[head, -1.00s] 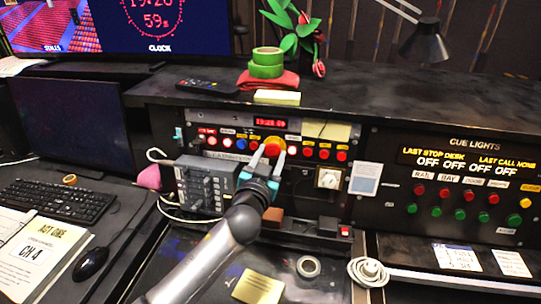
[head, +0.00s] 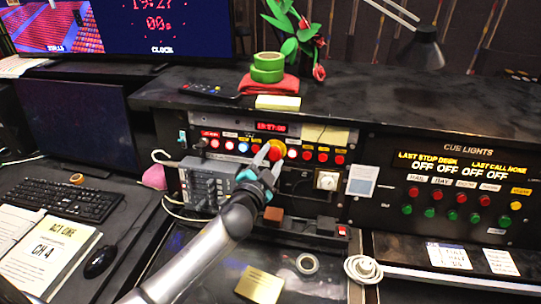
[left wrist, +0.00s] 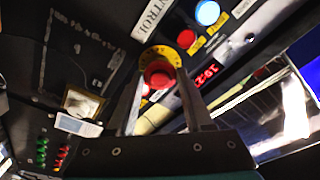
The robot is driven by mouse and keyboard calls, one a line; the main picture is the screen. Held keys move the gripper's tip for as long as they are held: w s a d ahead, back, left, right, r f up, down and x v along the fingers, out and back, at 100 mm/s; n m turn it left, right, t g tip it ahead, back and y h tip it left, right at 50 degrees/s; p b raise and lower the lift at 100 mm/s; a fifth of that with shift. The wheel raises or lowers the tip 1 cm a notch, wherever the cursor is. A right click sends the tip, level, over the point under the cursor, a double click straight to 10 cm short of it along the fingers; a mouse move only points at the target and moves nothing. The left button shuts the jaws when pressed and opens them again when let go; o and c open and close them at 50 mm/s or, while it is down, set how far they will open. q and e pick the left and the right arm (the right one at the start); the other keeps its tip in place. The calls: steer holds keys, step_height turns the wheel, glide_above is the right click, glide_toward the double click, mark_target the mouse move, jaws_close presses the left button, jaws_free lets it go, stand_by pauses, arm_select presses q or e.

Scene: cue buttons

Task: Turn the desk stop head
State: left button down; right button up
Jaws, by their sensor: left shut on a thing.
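The desk stop head is a red mushroom button (head: 276,150) on a yellow collar, on the desk's upright panel. It also shows in the left wrist view (left wrist: 158,74), with the yellow ring (left wrist: 160,54) behind it. My left gripper (head: 271,158) is at the panel with one finger on each side of the red head. In the left wrist view the two fingers (left wrist: 158,92) flank the head and it is shut on it. Part of the head is hidden by the fingers in the head view. My right gripper is not in view.
A row of lit buttons (head: 228,146) lies left of the head, with red ones (head: 323,157) to its right. A grey control box (head: 207,184) stands below left. The cue lights panel (head: 455,185) is at right.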

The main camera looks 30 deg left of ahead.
arm_select(q)
steer(key=shift+r+m, duration=0.1)
steer(key=shift+m, duration=0.2)
